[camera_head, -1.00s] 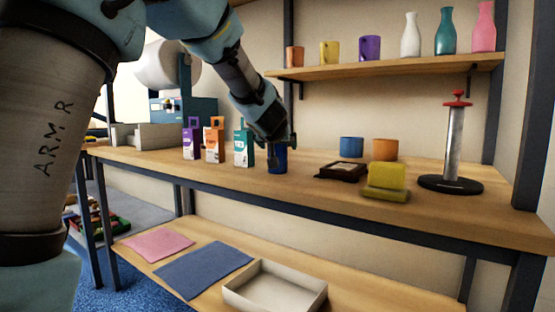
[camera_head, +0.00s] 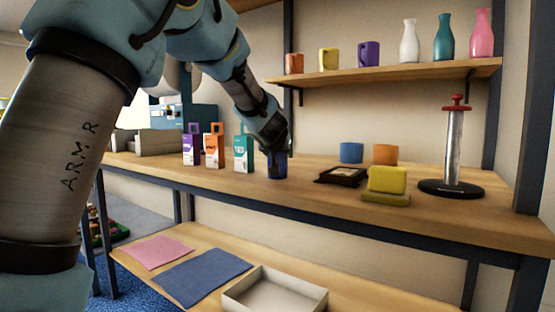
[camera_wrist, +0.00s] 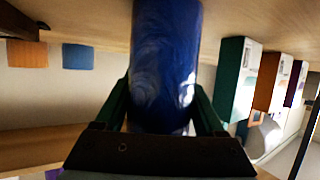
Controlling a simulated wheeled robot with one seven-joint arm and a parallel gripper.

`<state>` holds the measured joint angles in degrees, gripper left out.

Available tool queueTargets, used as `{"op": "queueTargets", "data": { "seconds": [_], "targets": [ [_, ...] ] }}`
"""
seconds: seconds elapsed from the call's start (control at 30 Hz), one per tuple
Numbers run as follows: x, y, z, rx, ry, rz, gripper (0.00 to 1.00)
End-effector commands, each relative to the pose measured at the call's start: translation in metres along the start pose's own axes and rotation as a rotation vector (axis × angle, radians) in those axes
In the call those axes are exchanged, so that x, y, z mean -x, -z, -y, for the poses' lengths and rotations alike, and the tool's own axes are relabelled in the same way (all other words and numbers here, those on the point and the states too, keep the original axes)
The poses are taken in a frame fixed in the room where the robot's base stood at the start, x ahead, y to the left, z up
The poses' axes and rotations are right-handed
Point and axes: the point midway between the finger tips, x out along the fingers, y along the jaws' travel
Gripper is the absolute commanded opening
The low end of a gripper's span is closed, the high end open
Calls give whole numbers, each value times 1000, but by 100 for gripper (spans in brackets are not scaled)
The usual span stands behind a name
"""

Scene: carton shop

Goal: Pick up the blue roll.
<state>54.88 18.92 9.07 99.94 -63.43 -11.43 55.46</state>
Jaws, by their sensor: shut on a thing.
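A glossy dark blue cylinder (camera_head: 277,170) stands upright near the front of the wooden tabletop, apparently still resting on it. My gripper (camera_head: 274,151) comes down from above and is shut on its upper part. In the wrist view the cylinder (camera_wrist: 165,65) fills the space between my green fingers (camera_wrist: 165,110); its far end is cut off by the frame.
Purple, orange and teal cartons (camera_head: 243,152) stand left of my gripper. A dark framed tray (camera_head: 341,176), a yellow sponge-like block (camera_head: 387,180) and a red-topped post (camera_head: 453,150) stand to the right. A shelf (camera_head: 400,71) with mugs and bottles is above.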

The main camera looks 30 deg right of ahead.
Motion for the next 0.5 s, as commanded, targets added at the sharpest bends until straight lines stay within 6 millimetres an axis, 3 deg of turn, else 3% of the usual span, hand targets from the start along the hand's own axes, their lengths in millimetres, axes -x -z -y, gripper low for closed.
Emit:
{"op": "queueTargets", "data": {
  "seconds": [0.03,0.37,0.5],
  "targets": [
    [0,0,0,0,0,0,37],
    [0,0,0,0,0,0,0],
    [0,0,0,0,0,-1,0]
  ]
}}
